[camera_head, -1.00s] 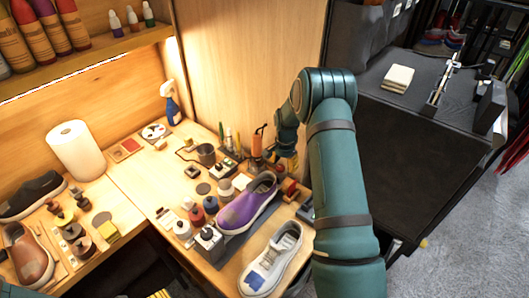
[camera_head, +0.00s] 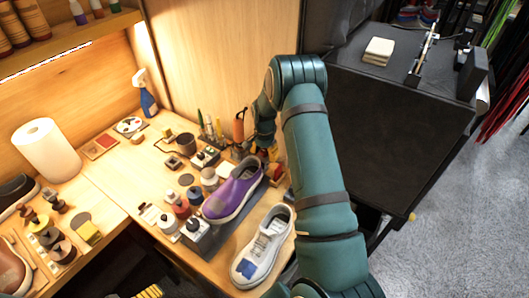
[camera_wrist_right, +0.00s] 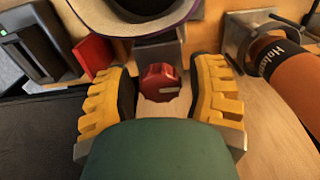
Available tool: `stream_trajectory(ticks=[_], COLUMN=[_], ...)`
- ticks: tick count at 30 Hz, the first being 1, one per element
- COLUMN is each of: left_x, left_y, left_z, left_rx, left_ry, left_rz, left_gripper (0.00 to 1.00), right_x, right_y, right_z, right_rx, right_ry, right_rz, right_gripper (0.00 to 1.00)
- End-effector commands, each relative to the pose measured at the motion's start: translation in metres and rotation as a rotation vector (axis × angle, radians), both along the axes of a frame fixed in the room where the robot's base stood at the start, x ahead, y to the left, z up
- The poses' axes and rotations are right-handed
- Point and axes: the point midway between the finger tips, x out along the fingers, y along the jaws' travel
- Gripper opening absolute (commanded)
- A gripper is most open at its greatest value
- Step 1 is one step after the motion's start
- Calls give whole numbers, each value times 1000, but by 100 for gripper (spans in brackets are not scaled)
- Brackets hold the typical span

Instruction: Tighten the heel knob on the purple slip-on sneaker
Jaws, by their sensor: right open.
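The purple slip-on sneaker (camera_head: 232,196) sits on a dark mat near the right side of the bench, and its white-edged heel also shows at the top of the right wrist view (camera_wrist_right: 140,18). A red knob (camera_wrist_right: 160,82) is below the heel, beside a metal block. My right gripper (camera_wrist_right: 160,90) is open, with one yellow finger on each side of the knob. Gaps show between the fingers and the knob, so they are apart from it. In the head view my right arm partly hides the gripper.
An orange-handled tool (camera_wrist_right: 287,75) in a metal holder stands close to the right finger. A red block (camera_wrist_right: 92,54) and a black device (camera_wrist_right: 35,45) are at the left. A white sneaker (camera_head: 263,248) lies in front of the purple one.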

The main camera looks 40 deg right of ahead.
Motion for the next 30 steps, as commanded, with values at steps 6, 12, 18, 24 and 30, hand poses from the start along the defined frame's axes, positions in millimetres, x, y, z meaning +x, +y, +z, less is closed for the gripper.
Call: stream_trajectory(ticks=[6, 12, 18, 24, 30], left_x=[0, 0, 0, 0, 0], left_y=[0, 0, 0, 0, 0], left_z=[1, 1, 1, 2, 2], left_rx=[0, 0, 0, 0, 0], left_ry=[-1, -1, -1, -1, -1], left_rz=[0, 0, 0, 0, 0], left_gripper=[100, 100, 100, 100, 100], right_x=[0, 0, 0, 0, 0], right_y=[0, 0, 1, 1, 1], right_z=[1, 1, 0, 1, 0], right_rx=[0, 0, 4, 11, 12], right_ry=[0, 0, 3, 4, 5], right_rz=[0, 0, -170, -346, -352], right_gripper=[26, 0, 0, 0, 0])
